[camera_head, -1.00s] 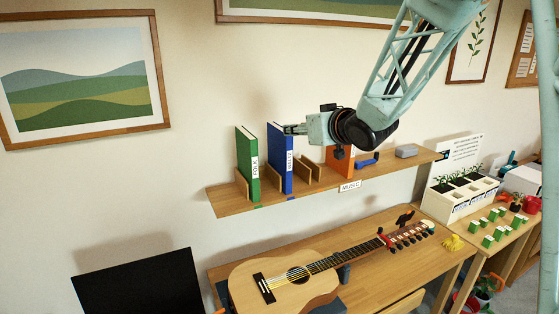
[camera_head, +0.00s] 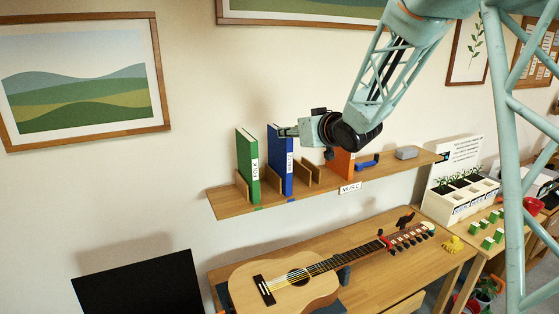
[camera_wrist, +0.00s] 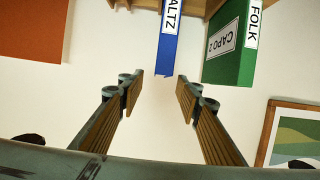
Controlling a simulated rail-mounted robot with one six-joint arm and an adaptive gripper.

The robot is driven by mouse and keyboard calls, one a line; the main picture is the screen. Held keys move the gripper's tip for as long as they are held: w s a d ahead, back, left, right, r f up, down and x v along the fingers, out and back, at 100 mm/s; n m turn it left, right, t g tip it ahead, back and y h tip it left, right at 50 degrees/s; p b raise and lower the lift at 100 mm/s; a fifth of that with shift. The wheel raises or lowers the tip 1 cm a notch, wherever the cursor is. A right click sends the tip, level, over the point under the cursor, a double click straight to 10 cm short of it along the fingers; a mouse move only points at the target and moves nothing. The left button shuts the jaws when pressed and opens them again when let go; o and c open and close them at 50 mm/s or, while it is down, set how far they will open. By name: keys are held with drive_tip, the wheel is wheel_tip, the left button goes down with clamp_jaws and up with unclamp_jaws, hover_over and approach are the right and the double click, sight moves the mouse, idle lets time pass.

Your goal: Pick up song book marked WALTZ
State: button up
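The blue song book (camera_head: 279,163) stands upright on the wooden wall shelf, with a white spine label that reads WALTZ. In the wrist view, the blue book (camera_wrist: 169,50) shows only "ALTZ" of its label. My gripper (camera_head: 284,132) is at the book's upper right edge in the head view. In the wrist view, my gripper (camera_wrist: 160,76) is open and empty, its two fingers apart, with the book's near end in line with the gap between the tips. I cannot tell whether a finger touches it.
A green book (camera_head: 247,166) marked FOLK stands left of the blue one on the shelf (camera_head: 228,206). Wooden dividers (camera_head: 304,177), an orange book (camera_head: 342,163) and a blue capo-like item (camera_head: 366,161) are to the right. A guitar (camera_head: 290,284) lies on the desk below.

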drive_tip(key=shift+x, duration=2.05)
drive_tip(key=shift+a, duration=0.1)
drive_tip(key=shift+p+x, duration=0.5)
drive_tip(key=shift+x, duration=2.1)
drive_tip(key=shift+s, duration=0.1)
clamp_jaws()
